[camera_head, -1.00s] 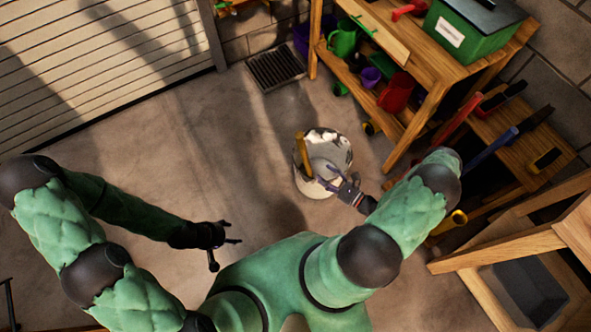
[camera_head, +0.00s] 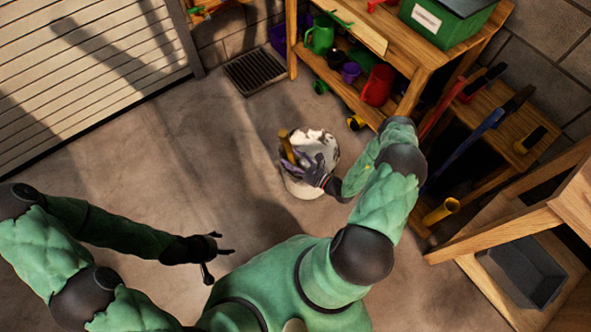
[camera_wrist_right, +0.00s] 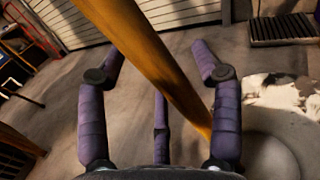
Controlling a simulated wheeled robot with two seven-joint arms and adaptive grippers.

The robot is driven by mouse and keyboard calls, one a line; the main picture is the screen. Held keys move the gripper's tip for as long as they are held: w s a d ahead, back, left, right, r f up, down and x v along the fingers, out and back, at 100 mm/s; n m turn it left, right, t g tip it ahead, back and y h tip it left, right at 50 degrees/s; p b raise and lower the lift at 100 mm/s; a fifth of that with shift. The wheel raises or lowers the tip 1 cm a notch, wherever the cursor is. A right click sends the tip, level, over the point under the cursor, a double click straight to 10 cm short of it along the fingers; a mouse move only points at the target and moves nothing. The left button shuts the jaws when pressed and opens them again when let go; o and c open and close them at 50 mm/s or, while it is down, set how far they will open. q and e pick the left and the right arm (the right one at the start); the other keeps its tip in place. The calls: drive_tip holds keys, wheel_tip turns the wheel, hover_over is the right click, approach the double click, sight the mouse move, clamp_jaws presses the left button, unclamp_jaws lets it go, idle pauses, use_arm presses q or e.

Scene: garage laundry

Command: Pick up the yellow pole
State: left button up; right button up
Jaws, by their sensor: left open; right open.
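The yellow pole (camera_head: 287,149) stands tilted out of a white, dark-blotched bucket (camera_head: 322,147) on the floor. In the right wrist view the pole (camera_wrist_right: 140,52) runs diagonally between the spread purple fingers of my right gripper. My right gripper (camera_head: 298,164) is open, over the bucket's near side and at the pole, its fingers partly covering the pole's lower part. Whether a finger touches the pole I cannot tell. My left gripper (camera_head: 218,246) is open and empty, low over bare floor at the lower left.
A wooden shelf (camera_head: 372,37) with a green watering can (camera_head: 320,36) and red and purple pots stands behind the bucket. Another yellow tube-like thing (camera_head: 442,211) lies by the right-hand wooden rack. A drain grate (camera_head: 250,71) is in the floor. Floor left of the bucket is clear.

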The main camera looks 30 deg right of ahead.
sight(291, 148)
drive_tip(key=shift+w+a, duration=0.1)
drive_tip(key=shift+w, duration=0.1)
clamp_jaws()
wheel_tip(291, 148, up, 10)
drive_tip(key=p, duration=0.5)
idle(0.4)
